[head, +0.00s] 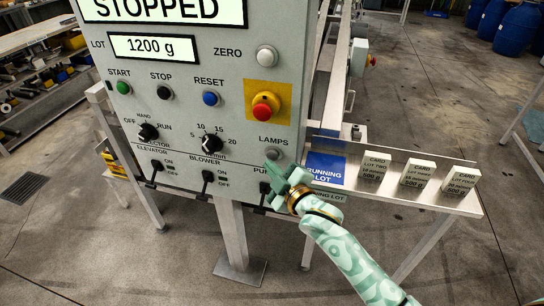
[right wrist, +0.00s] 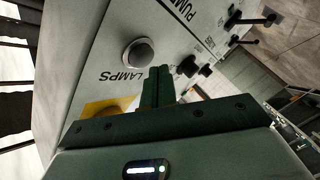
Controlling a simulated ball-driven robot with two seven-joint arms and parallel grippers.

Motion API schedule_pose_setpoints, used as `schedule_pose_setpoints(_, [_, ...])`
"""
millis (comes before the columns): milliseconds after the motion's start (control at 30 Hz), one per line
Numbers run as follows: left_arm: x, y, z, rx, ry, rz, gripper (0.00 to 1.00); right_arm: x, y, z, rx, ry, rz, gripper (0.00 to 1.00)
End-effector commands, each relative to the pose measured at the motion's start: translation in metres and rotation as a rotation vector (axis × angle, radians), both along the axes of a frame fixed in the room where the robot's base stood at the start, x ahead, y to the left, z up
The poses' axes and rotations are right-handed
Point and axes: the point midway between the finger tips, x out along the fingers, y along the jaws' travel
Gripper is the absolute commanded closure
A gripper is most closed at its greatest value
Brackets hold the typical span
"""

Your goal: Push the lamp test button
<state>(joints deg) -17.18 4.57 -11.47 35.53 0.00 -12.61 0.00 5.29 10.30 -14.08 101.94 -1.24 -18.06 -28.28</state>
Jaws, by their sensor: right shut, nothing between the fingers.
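The lamp test button is the small grey round button (head: 272,153) under the word LAMPS, at the lower right of the grey control panel (head: 190,75). In the right wrist view the button (right wrist: 138,54) shows as a dark grey cap in a pale ring, beside the upside-down word LAMPS. My right gripper (head: 274,171) is shut and empty, with its fingertips just below the button in the head view. In the right wrist view the shut fingers (right wrist: 158,84) point at the panel, just right of the button. I cannot tell if they touch it. My left gripper is not in view.
A red emergency stop (head: 264,106) on a yellow plate sits above the lamp button. The blue RESET (head: 210,98), ZERO (head: 266,57) and knobs (head: 211,143) are nearby. Switches line the panel's lower edge. A shelf (head: 400,190) with several card blocks lies to the right.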

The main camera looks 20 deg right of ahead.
Motion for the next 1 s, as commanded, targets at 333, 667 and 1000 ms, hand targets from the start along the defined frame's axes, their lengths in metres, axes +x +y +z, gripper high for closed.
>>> schedule_pose_setpoints(333, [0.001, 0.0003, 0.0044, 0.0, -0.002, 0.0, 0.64, 0.0062, -0.0044, 0.0005, -0.001, 0.0, 0.0, 1.0])
schedule_pose_setpoints(667, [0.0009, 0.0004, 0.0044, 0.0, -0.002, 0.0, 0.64, 0.0068, -0.0048, 0.0004, -0.001, 0.0, 0.0, 1.0])
schedule_pose_setpoints(1000, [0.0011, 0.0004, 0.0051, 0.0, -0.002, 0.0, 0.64, 0.0103, -0.0068, 0.0006, 0.0, 0.0, 0.0, 1.0])
